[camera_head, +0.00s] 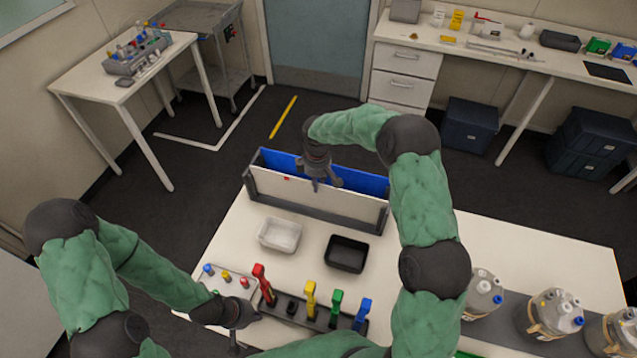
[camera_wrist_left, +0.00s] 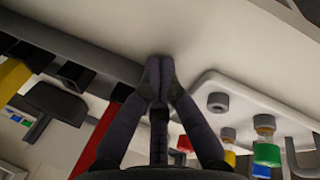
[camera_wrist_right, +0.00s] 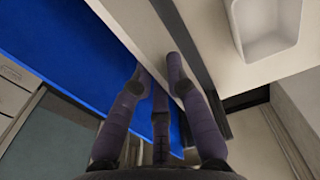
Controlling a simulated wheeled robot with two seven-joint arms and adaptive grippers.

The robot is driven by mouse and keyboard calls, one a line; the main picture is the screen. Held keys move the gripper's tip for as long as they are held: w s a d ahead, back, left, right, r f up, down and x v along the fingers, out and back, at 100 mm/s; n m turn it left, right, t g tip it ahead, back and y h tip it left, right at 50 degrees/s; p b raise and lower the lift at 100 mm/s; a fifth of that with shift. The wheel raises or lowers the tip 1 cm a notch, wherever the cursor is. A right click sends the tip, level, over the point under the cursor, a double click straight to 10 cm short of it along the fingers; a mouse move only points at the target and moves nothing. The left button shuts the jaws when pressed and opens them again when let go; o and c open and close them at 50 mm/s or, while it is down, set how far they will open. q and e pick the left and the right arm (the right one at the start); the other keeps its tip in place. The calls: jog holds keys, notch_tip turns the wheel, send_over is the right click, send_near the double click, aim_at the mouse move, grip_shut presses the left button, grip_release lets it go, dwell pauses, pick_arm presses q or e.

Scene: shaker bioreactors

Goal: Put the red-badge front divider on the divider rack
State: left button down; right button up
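The white front divider (camera_head: 340,207) with a small red badge (camera_head: 287,178) stands upright along the front of a long grey rack frame (camera_head: 345,222). A blue panel (camera_head: 360,181) stands behind it. My right gripper (camera_head: 318,182) is at the white divider's top edge, pointing down. In the right wrist view its fingertips (camera_wrist_right: 155,80) are apart, around the edge of the white divider (camera_wrist_right: 137,30); firm contact cannot be told. My left gripper (camera_head: 238,318) is low near the front of the table; its fingertips (camera_wrist_left: 160,68) are together, with nothing visible between them.
A white tray (camera_head: 279,235) and a black tray (camera_head: 346,253) lie before the frame. A dark holder (camera_head: 325,322) with red, yellow, green and blue handles and a small plate with coloured knobs (camera_head: 226,276) stand near my left gripper. Lidded vessels (camera_head: 553,314) stand at right.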

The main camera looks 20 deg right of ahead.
jog(key=shift+o, duration=1.1)
jog(key=shift+s+a+f, duration=0.15)
jog(key=shift+s+f, duration=0.3)
jog(key=shift+f, duration=0.35)
jog(key=shift+r, duration=0.1)
notch_tip(320, 180, up, 9)
jog(key=s, duration=0.1)
jog(key=shift+d, duration=0.3)
jog(key=shift+r, duration=0.2)
